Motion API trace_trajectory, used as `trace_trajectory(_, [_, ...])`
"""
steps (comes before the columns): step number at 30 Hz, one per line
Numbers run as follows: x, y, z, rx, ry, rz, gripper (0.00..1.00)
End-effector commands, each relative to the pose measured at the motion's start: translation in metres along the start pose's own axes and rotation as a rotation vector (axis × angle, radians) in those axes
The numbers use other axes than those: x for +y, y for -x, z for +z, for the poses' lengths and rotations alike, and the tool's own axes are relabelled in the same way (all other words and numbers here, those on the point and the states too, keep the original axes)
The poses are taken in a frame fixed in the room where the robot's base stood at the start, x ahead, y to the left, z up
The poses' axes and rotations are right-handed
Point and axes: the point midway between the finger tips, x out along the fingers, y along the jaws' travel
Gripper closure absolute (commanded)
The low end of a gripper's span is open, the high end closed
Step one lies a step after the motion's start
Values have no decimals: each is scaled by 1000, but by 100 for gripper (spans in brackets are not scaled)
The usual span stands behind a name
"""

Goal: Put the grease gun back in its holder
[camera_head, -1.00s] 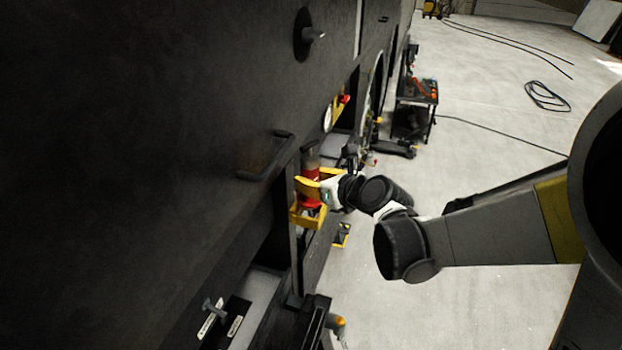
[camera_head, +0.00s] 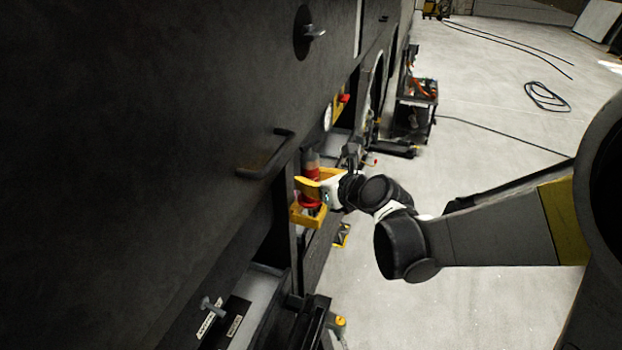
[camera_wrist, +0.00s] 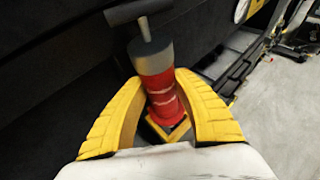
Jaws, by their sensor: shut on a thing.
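The grease gun (camera_head: 311,173) has a red body and a grey top. In the wrist view the grease gun (camera_wrist: 160,80) shows its dark T-shaped handle at the upper end. My gripper (camera_head: 316,187) has its yellow fingers shut around the red body, one on each side. The yellow holder (camera_head: 308,217) is on the side of the dark coach, directly below the fingers. The holder (camera_wrist: 178,133) also shows in the wrist view under the gun's lower end. The gun looks roughly upright over or in the holder; how deep its lower end sits is hidden.
The dark coach side (camera_head: 150,130) stands close on the left, with a protruding handle (camera_head: 265,155). A tool cart (camera_head: 413,115) stands further back. Cables (camera_head: 545,97) lie on the pale floor, which is largely clear to the right.

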Motion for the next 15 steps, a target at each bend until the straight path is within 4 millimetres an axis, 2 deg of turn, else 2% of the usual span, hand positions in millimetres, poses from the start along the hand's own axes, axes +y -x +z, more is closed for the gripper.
trace_trajectory(15, [0,-2,-4,-1,0,0,100])
